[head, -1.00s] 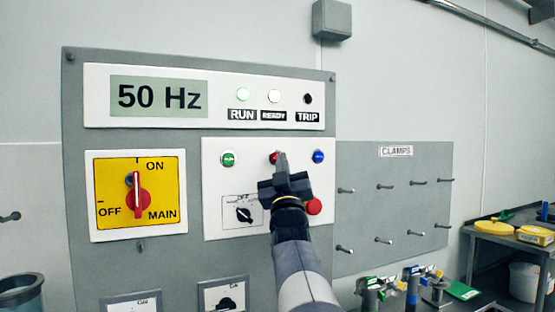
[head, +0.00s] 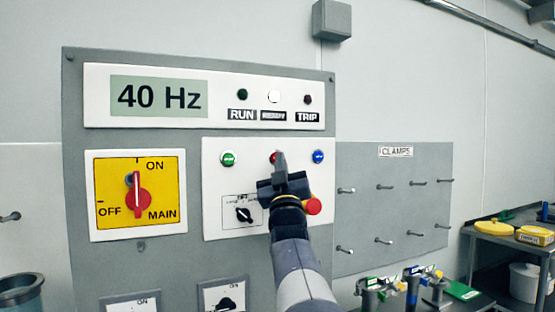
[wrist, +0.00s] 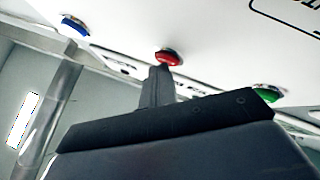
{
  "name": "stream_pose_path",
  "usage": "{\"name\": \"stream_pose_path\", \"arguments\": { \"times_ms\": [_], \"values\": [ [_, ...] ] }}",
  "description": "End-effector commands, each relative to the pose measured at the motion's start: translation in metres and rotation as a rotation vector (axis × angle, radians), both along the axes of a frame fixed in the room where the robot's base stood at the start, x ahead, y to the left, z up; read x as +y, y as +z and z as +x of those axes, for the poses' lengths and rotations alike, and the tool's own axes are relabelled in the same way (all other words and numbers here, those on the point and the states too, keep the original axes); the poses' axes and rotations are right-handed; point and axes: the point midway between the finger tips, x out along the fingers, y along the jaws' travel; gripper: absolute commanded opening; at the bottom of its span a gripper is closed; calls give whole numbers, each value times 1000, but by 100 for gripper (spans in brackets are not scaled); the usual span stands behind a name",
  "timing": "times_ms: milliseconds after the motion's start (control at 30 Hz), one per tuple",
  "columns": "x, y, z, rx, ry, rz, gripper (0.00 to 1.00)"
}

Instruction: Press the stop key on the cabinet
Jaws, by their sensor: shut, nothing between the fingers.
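The red stop key (head: 273,156) sits on the white key panel (head: 215,200) of the grey cabinet (head: 85,270), between a green key (head: 228,158) and a blue key (head: 318,156). My gripper (head: 280,157) is shut and empty, its fingertips at the red key and partly covering it. In the wrist view the fingertips (wrist: 160,72) meet the lower edge of the red key (wrist: 168,56); they look to be touching it. The display (head: 158,96) reads 40 Hz. The RUN lamp (head: 242,95) is dark and the READY lamp (head: 274,96) is lit white.
A larger red knob (head: 313,206) stands just right of my gripper. A small black selector (head: 244,214) is at lower left. The yellow main switch (head: 138,194) is further left, its red handle upright. A clamp board (head: 395,225) with pegs hangs right.

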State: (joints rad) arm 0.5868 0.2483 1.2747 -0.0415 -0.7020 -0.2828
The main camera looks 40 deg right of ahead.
Motion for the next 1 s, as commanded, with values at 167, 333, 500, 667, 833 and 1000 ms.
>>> {"name": "stream_pose_path", "arguments": {
  "times_ms": [167,333,500,667,833,1000],
  "values": [
    [2,-3,-8,0,-1,-1,0],
    [3,-2,-15,1,-1,-1,0],
    [3,-1,-15,1,-1,0,0],
    [4,-1,-17,0,-1,-1,0],
    [7,-3,-31,-1,-1,-1,0],
    [11,-3,-47,0,-2,-1,0]
  ]
}}
